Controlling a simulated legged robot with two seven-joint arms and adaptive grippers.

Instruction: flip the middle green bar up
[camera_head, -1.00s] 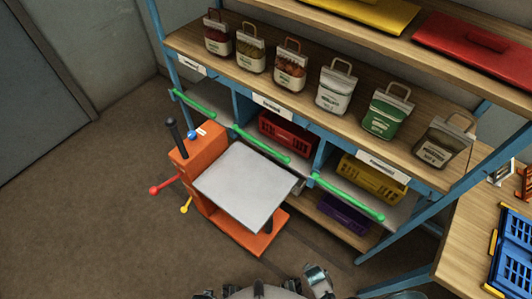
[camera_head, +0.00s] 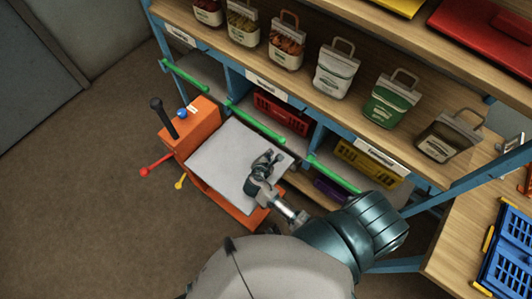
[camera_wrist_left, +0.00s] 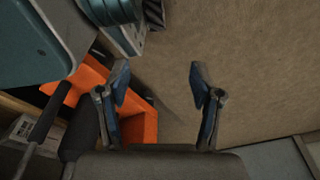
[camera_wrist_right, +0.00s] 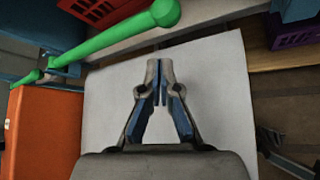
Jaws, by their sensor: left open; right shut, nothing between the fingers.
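The middle green bar (camera_head: 256,122) runs slantwise along the lower front of the shelf, in front of the red crate. In the right wrist view the green bar (camera_wrist_right: 105,43) crosses the upper left, with a rounded knob at its right end. My right gripper (camera_head: 274,158) is over the grey platform, to the lower right of the bar and apart from it. In the right wrist view my right gripper (camera_wrist_right: 160,75) has its fingers together, empty, pointing toward the bar's side. My left gripper (camera_wrist_left: 158,75) is open and empty above the floor; the head view does not show it.
The orange lift cart (camera_head: 196,125) with its grey platform (camera_head: 222,165) stands before the shelf. Other green bars lie left (camera_head: 186,76) and right (camera_head: 333,174). A red crate (camera_head: 280,112) sits behind the middle bar. Bags line the shelf above. Floor at left is clear.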

